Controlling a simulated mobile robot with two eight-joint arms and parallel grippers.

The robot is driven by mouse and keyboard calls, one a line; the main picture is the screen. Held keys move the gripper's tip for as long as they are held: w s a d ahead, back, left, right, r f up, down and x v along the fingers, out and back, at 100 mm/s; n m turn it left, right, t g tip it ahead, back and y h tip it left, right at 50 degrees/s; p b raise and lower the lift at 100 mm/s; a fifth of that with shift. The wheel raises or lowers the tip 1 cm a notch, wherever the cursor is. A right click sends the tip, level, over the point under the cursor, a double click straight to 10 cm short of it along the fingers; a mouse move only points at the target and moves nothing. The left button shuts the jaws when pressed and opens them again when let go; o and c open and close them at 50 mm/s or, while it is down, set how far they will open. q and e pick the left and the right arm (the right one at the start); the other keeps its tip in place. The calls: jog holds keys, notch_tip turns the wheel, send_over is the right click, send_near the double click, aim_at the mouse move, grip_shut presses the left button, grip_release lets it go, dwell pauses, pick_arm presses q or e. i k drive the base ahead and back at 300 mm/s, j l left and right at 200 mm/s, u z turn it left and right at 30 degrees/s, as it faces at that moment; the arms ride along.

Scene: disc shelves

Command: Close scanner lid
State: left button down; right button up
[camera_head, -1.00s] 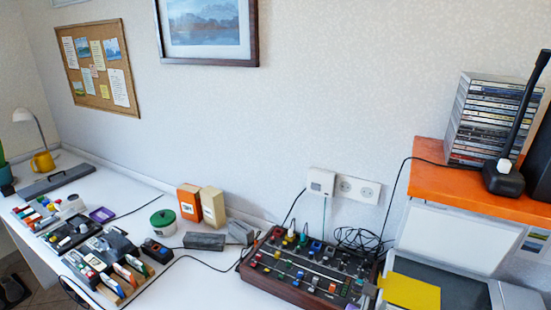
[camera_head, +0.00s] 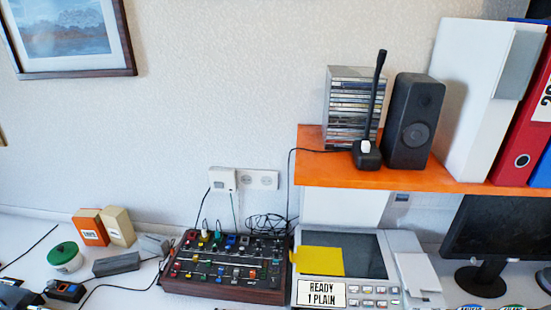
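The scanner (camera_head: 382,245) stands on the white desk at the lower right, under the orange shelf. Its lid (camera_head: 344,206) is raised at the back, showing as a pale upright panel partly hidden by the shelf. The dark glass is bare except for a yellow sheet (camera_head: 321,261) on its left part. A label reading "READY 1 PLAIN" (camera_head: 321,291) and a row of buttons are on the front. Neither of my grippers is in view.
The orange shelf (camera_head: 430,178) overhangs the scanner and holds a CD stack (camera_head: 343,105), a black antenna device (camera_head: 367,154), a speaker (camera_head: 412,120) and binders (camera_head: 520,110). A control panel (camera_head: 222,284) sits left of the scanner, a monitor (camera_head: 495,240) right.

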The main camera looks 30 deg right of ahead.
aim_at(322, 205)
jog(key=j+z, duration=0.15)
jog(key=z, duration=0.75)
